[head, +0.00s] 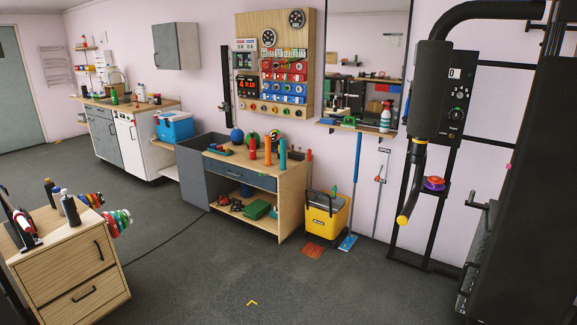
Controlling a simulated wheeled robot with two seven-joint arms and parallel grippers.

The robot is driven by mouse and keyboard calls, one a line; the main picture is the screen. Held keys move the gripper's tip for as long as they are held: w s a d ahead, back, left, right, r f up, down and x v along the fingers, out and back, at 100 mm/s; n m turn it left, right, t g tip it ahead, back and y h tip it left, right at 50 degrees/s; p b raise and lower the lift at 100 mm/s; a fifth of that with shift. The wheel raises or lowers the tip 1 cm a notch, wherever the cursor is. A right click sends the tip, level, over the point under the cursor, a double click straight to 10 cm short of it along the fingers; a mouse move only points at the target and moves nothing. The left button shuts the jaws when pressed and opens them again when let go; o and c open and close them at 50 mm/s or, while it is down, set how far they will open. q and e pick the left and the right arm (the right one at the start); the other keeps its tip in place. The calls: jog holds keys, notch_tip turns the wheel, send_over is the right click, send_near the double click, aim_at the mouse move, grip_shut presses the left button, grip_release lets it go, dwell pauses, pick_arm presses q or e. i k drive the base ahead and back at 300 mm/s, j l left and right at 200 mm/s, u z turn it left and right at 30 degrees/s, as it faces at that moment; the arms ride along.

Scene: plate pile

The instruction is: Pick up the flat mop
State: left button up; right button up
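The flat mop has a long blue pole (354,190) and a flat light-blue head (348,243) resting on the floor. It stands nearly upright near the wall, just right of a yellow bucket (325,216). Nothing hides most of its pole. Neither of my grippers shows in the head view.
A wooden workbench (292,200) stands left of the bucket. Black gym equipment (520,180) fills the right side. A wooden drawer cabinet (75,275) with bottles and coloured plates is at the near left. A thinner pole (379,190) stands right of the mop. The middle floor is mostly clear.

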aim_at(347, 244)
jog(key=i+j+z, duration=0.2)
jog(key=i, duration=0.35)
jog(key=i+z, duration=0.25)
jog(key=i, duration=0.35)
jog(key=i+j+z, duration=0.2)
jog(key=i, duration=0.3)
jog(key=i+j+z, duration=0.25)
jog(key=i+j, duration=0.2)
jog(key=i, duration=0.05)
